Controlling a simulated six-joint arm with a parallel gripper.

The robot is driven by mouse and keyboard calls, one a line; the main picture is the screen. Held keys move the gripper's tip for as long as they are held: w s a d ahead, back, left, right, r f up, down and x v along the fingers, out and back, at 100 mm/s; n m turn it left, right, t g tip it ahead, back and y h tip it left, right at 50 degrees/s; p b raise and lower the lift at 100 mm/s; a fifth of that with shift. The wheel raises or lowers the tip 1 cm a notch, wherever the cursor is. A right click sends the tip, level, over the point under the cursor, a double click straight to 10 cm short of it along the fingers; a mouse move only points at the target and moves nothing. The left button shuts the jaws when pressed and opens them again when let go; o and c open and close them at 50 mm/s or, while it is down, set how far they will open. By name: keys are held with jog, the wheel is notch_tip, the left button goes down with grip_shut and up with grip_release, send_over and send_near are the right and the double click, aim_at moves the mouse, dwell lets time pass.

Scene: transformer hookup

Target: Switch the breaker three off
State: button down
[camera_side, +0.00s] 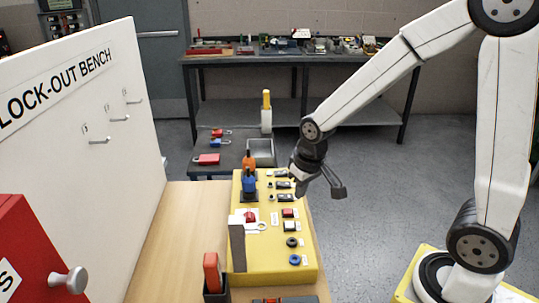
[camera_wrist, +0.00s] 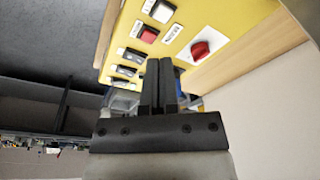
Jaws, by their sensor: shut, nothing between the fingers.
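A yellow control panel (camera_side: 275,263) lies on the wooden bench and carries a row of black breaker switches (camera_side: 283,184) near its far end. In the wrist view the black breakers (camera_wrist: 132,55) sit in a row to the left of my fingers, with white labels too small to read. I cannot tell which one is breaker three or its position. My gripper (camera_side: 299,194) is shut and empty, pointing down beside the breakers in the side view. Its closed fingers also show in the wrist view (camera_wrist: 160,68), hiding part of the panel's far end.
A red rotary knob (camera_wrist: 200,49), a red button (camera_wrist: 148,34) and a white button (camera_wrist: 161,11) share the panel. The white lock-out board (camera_side: 75,150) rises at the left.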

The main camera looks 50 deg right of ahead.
jog(key=w+d+r+m+g, duration=0.1)
jog(key=w+d+m, duration=0.15)
jog(key=w, duration=0.35)
jog(key=w+d+r+m, duration=0.1)
jog(key=w+d, duration=0.2)
jog(key=w, duration=0.2)
jog(key=r+m+g, duration=0.2)
jog(key=m, duration=0.2)
send_over(285, 172)
jog(key=w+a, duration=0.1)
jog(key=w, duration=0.1)
jog(key=shift+s+a+f+h, duration=0.1)
jog(key=shift+f+h, duration=0.1)
jog(key=shift+h, duration=0.2)
jog(key=f, duration=0.4)
jog(key=s+f, duration=0.1)
jog(key=f, duration=0.4)
jog(key=d+f, duration=0.1)
jog(key=f, duration=0.4)
jog(key=shift+s+d, duration=0.1)
jog(key=shift+s, duration=0.05)
jog(key=shift+s+f, duration=0.15)
jog(key=shift+f, duration=0.2)
